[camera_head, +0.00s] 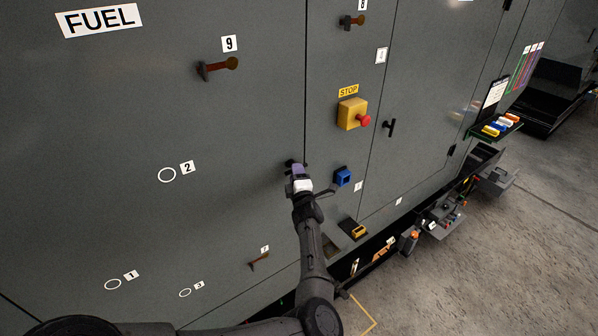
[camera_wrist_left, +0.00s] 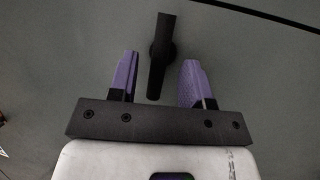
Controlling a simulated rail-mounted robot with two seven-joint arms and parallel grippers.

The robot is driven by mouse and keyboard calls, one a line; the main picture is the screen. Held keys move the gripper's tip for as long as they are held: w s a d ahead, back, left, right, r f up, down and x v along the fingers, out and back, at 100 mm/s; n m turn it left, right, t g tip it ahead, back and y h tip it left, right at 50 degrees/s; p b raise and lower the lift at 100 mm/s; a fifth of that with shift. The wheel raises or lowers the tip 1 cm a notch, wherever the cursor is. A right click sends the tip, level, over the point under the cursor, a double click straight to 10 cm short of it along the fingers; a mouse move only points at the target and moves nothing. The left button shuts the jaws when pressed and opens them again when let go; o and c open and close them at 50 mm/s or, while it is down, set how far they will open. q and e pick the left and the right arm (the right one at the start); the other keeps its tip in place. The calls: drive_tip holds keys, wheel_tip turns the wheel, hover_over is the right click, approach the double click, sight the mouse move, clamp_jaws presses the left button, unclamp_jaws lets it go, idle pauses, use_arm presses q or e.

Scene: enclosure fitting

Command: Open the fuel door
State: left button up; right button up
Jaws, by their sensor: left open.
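The fuel door (camera_head: 130,110) is the large grey panel on the left in the head view, with a FUEL label (camera_head: 98,20) at its top. It looks shut, flush with the panel beside it. A black handle (camera_head: 289,162) sits near its right edge, partly hidden by my left gripper (camera_head: 298,170). In the left wrist view the handle (camera_wrist_left: 161,45) is upright, and its lower end reaches between the purple fingers of my left gripper (camera_wrist_left: 157,75). The fingers are open, with a gap visible on both sides of the handle. My right gripper is not in view.
A yellow box with a red stop button (camera_head: 354,115), a blue box (camera_head: 342,176) and another black handle (camera_head: 389,127) are on the panel to the right. Levers numbered 9 (camera_head: 217,67) and 8 (camera_head: 351,21) stick out above. Open floor (camera_head: 500,260) lies to the right.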

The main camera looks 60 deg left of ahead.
use_arm(q)
drive_tip(key=shift+x, duration=1.15)
drive_tip(key=shift+c, duration=0.3)
clamp_jaws()
